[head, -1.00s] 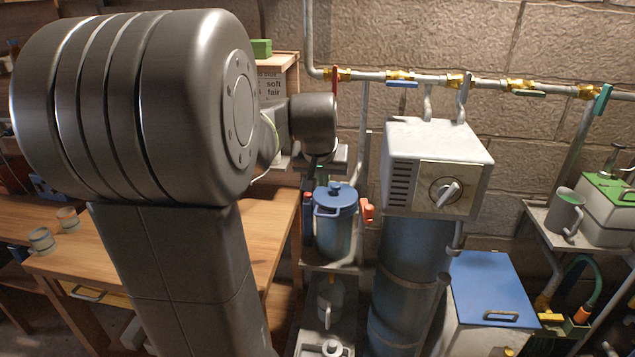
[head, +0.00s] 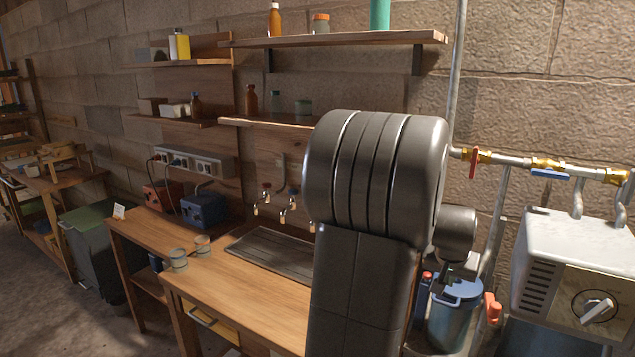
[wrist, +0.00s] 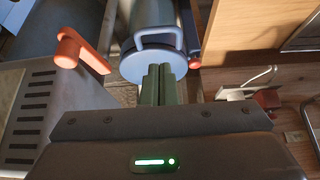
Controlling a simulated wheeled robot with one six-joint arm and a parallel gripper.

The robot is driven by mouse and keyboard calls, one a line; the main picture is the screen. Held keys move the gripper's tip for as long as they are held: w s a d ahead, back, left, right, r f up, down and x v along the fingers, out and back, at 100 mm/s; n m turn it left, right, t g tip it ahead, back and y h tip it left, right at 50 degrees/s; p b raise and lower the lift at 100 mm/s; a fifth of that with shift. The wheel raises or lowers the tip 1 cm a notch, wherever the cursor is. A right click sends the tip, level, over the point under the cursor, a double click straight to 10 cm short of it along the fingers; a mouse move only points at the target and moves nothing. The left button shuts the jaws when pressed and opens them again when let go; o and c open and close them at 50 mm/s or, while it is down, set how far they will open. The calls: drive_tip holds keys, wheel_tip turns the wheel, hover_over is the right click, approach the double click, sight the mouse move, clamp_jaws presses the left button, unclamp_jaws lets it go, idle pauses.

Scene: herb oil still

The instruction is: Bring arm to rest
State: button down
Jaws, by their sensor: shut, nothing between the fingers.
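My arm stands in the middle right of the head view, bent over, with its wrist above a blue lidded pot (head: 452,325). My gripper (wrist: 164,72) is shut and empty in the wrist view, its two fingers side by side. The fingertips overlap the edge of the pot's blue lid (wrist: 150,66) in the picture. I cannot tell how far above the lid they are. In the head view my wrist and the arm hide most of the gripper.
A white box with a dial (head: 572,270) stands to the right of my wrist. An orange-red handle (wrist: 74,48) is near the pot. A pipe with valves (head: 510,160) runs along the wall. A wooden bench (head: 245,300) with two cups is at left, below shelves (head: 330,40).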

sight(445, 295)
drive_tip(key=f, duration=0.1)
drive_tip(key=f+b, duration=0.1)
drive_tip(key=f, duration=0.2)
drive_tip(key=shift+w+d+f+b, duration=0.3)
drive_tip(key=shift+w+f+b, duration=0.05)
drive_tip(key=shift+b, duration=0.05)
drive_tip(key=shift+s+a+f, duration=0.15)
drive_tip(key=shift+f, duration=0.15)
